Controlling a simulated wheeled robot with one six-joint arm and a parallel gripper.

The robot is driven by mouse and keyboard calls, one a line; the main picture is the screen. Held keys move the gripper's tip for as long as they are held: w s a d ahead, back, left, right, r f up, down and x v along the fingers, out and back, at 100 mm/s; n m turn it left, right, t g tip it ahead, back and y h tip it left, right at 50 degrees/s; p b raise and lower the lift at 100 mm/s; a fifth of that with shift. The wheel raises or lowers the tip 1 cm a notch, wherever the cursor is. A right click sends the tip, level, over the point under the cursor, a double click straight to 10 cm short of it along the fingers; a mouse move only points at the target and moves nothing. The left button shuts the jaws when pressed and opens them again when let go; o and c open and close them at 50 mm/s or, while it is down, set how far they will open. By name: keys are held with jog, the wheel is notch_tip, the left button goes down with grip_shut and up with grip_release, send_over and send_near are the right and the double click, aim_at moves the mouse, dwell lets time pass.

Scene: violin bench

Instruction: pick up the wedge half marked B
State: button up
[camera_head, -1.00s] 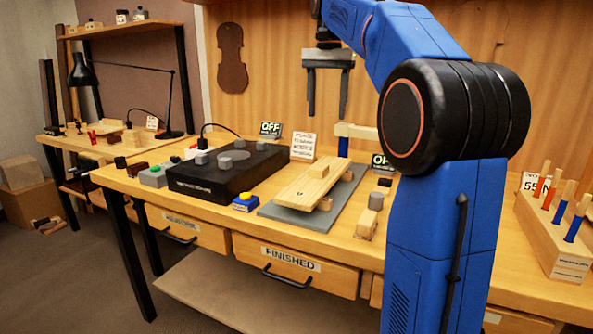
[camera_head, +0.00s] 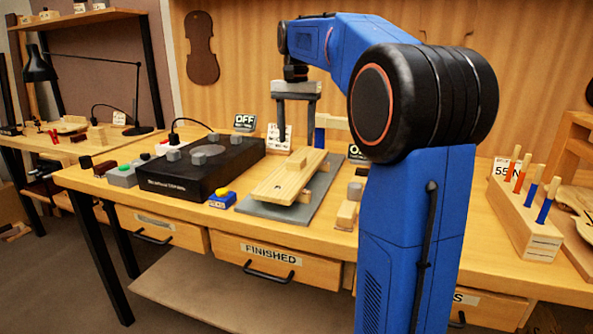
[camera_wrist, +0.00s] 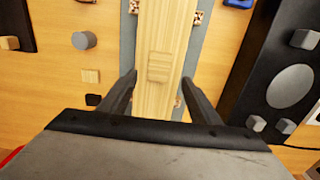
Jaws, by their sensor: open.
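A long pale wooden piece (camera_head: 275,188) lies on a grey plate (camera_head: 262,209) on the bench. A small pale block (camera_head: 297,163) sits on top of it. The wrist view shows the same long piece (camera_wrist: 170,25) and small block (camera_wrist: 158,68). I can read no letter B on any wooden piece, so I cannot tell which is the half marked B. My gripper (camera_head: 297,135) points down above the long piece. In the wrist view my gripper (camera_wrist: 158,79) is open and empty, one finger on each side of the long piece.
A black machine (camera_head: 190,188) with grey knobs stands left of the plate. A wooden block (camera_head: 346,215) and a grey cylinder (camera_head: 355,190) stand to the right. A peg rack (camera_head: 525,220) is far right.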

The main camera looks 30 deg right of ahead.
aim_at(297, 158)
jog(key=shift+s+f, duration=0.15)
jog(key=shift+f, duration=2.75)
grip_shut()
jog(key=shift+r, duration=0.15)
